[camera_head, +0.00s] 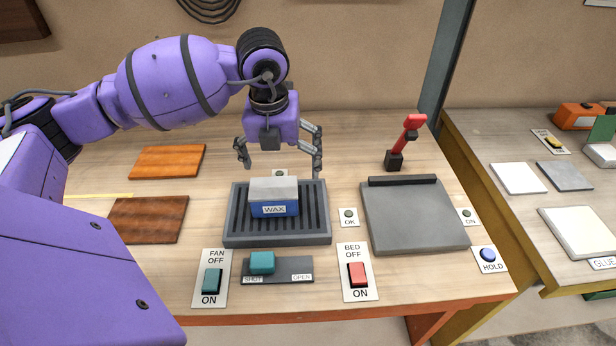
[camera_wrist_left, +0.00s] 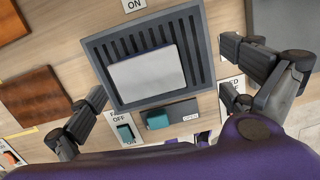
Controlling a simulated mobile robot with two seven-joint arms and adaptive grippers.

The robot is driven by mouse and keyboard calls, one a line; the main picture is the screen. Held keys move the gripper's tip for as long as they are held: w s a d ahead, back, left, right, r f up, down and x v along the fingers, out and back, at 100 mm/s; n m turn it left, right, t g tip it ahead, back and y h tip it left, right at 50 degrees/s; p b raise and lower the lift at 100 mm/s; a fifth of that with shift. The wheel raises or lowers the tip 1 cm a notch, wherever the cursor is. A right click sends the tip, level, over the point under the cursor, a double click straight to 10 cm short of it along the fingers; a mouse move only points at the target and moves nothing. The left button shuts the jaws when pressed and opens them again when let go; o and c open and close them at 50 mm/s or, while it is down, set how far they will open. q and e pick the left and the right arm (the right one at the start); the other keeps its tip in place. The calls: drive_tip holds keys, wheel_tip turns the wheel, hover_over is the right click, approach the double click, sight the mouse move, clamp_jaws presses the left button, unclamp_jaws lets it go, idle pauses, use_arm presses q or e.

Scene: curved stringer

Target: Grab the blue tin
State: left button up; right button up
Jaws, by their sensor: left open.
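The blue tin (camera_head: 273,197) has a grey top and a label reading WAX. It sits upright on a dark slotted tray (camera_head: 278,241) in the middle of the bench. In the left wrist view the tin's pale top (camera_wrist_left: 147,76) lies on the slotted tray (camera_wrist_left: 196,55), between and beyond the fingers. My left gripper (camera_head: 279,158) is open and empty, above and slightly behind the tin, pointing down. In the wrist view its fingers (camera_wrist_left: 160,108) are spread wide on both sides of the tin. My right gripper is not in view.
Wooden boards (camera_head: 167,162) lie on the left. A grey plate (camera_head: 414,219) and red lever (camera_head: 409,136) stand right. A FAN switch (camera_head: 212,280), teal slider (camera_head: 262,263) and red BED switch (camera_head: 357,274) line the front edge. A second bench (camera_head: 509,219) adjoins on the right.

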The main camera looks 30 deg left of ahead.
sight(273, 187)
use_arm(q)
drive_tip(key=s, duration=0.1)
drive_tip(key=s+a, duration=0.1)
drive_tip(key=s+n, duration=0.1)
drive_tip(key=shift+a+y, duration=0.25)
drive_tip(key=shift+y, duration=0.05)
drive_tip(key=shift+s+f, duration=0.15)
drive_tip(key=shift+f, duration=0.7)
drive_tip(key=f, duration=0.2)
drive_tip(key=w+f, duration=0.1)
drive_tip(key=f, duration=0.1)
drive_tip(key=shift+w+f+p, duration=0.2)
drive_tip(key=shift+f+p, duration=0.1)
drive_tip(key=shift+p, duration=0.1)
drive_tip(key=shift+f, duration=0.45)
drive_tip(key=shift+w, duration=0.1)
drive_tip(key=c, duration=1.4)
drive_tip(key=shift+r, duration=0.1)
drive_tip(key=shift+c, duration=0.3)
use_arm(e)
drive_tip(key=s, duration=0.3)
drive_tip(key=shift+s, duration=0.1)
